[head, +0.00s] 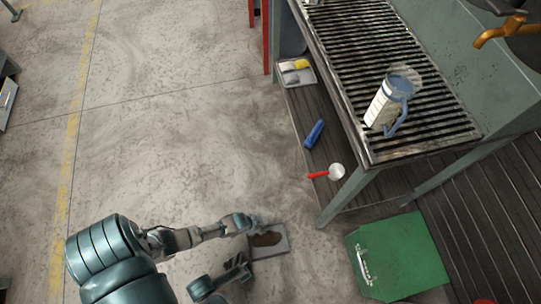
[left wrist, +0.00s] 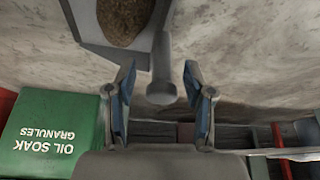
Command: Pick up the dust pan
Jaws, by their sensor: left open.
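The dust pan (head: 282,246) is a grey tray with a brown heap in it, lying on the concrete floor at the lower middle of the head view. In the left wrist view the pan (left wrist: 88,27) is at the top, and its grey handle (left wrist: 163,78) points back towards me. My left gripper (head: 246,224) is beside the pan at its upper left edge. In the left wrist view my gripper's fingers (left wrist: 160,97) are open, one on each side of the handle's end, with gaps showing. My right gripper is not in view.
A green box (head: 397,257) marked "Oil Soak Granules" stands right of the pan. A metal bench (head: 432,107) with a grated top holds a jug (head: 386,104). On its lower shelf are a blue item (head: 314,134) and a red-handled item (head: 319,175).

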